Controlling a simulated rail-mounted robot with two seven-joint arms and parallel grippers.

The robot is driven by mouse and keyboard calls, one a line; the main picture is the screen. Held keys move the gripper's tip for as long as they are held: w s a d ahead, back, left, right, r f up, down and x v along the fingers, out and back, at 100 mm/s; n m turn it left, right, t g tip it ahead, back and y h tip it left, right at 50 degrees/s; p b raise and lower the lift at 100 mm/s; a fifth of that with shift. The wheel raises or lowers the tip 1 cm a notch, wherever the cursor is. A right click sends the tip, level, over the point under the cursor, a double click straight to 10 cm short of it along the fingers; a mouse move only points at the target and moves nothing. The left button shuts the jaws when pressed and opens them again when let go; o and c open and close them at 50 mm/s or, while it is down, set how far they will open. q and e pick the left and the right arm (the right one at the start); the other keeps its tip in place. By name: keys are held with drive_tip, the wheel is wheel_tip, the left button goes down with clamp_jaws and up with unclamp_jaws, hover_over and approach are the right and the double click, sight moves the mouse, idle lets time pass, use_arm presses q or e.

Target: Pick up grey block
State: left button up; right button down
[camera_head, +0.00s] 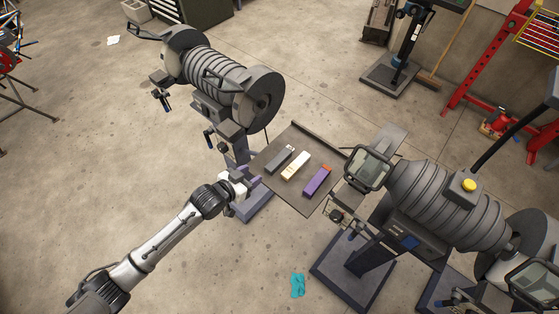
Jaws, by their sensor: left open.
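The grey block (281,159) lies on a small dark table (303,203), at the left of a row of blocks. It is dark grey with a lighter end. A cream block (295,166) lies to its right, and a purple block with an orange end (318,181) lies further right. My left gripper (252,181) is open at the table's left edge, below and left of the grey block and apart from it. Its fingers are small and partly unclear against the stand behind. My right gripper is not in view.
A large grey machine (228,88) stands behind and left of the table. Another machine (440,200) stands close on the right, its guard near the table's right edge. A teal cloth (298,285) lies on the floor. The floor in front of the table is mostly clear.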

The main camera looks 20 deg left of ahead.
sight(276, 162)
use_arm(q)
drive_tip(key=b+x, duration=0.1)
drive_tip(key=x, duration=0.6)
drive_tip(key=shift+f+b+x, duration=0.1)
drive_tip(key=shift+b+x, duration=0.4)
drive_tip(key=shift+x, duration=0.8)
drive_tip(key=shift+f+b+x, duration=0.15)
drive_tip(key=shift+b+x, duration=0.35)
drive_tip(key=shift+x, duration=0.85)
drive_tip(key=shift+s+d+r, duration=0.1)
drive_tip(key=shift+s, duration=0.05)
drive_tip(key=shift+c, duration=0.5)
drive_tip(key=c, duration=0.7)
drive_tip(key=shift+o, duration=0.2)
